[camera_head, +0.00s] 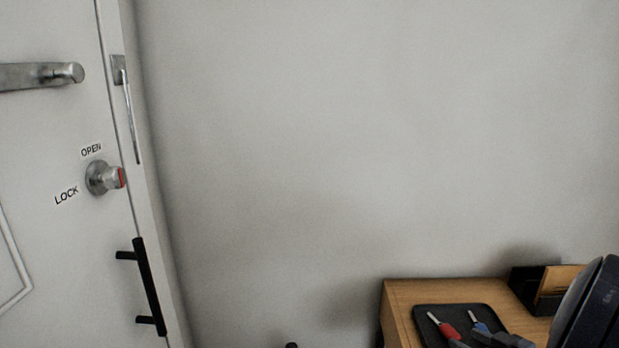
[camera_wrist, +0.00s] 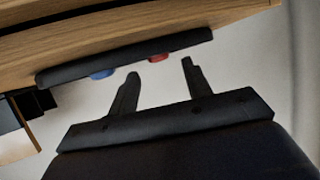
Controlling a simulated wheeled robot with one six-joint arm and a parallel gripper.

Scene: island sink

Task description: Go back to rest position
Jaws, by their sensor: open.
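My gripper (camera_wrist: 160,68) shows in the wrist view with its two dark fingers spread apart and nothing between them. Beyond the fingertips is the edge of a black tray (camera_wrist: 120,62), with a red part (camera_wrist: 159,57) and a blue part (camera_wrist: 103,73) showing at its rim. In the head view, dark parts of my arm fill the lower right corner, and the fingers are hard to make out there. I cannot tell whether the fingers touch the tray, but a gap shows in the wrist view.
A wooden table (camera_head: 398,293) stands at lower right with the black tray (camera_head: 424,312), holding red (camera_head: 447,330) and blue (camera_head: 480,326) handled tools. A black holder (camera_head: 524,283) stands behind. A white door (camera_head: 45,130) with lever, lock knob (camera_head: 104,178) and black pull (camera_head: 147,287) is left. Bare wall lies between.

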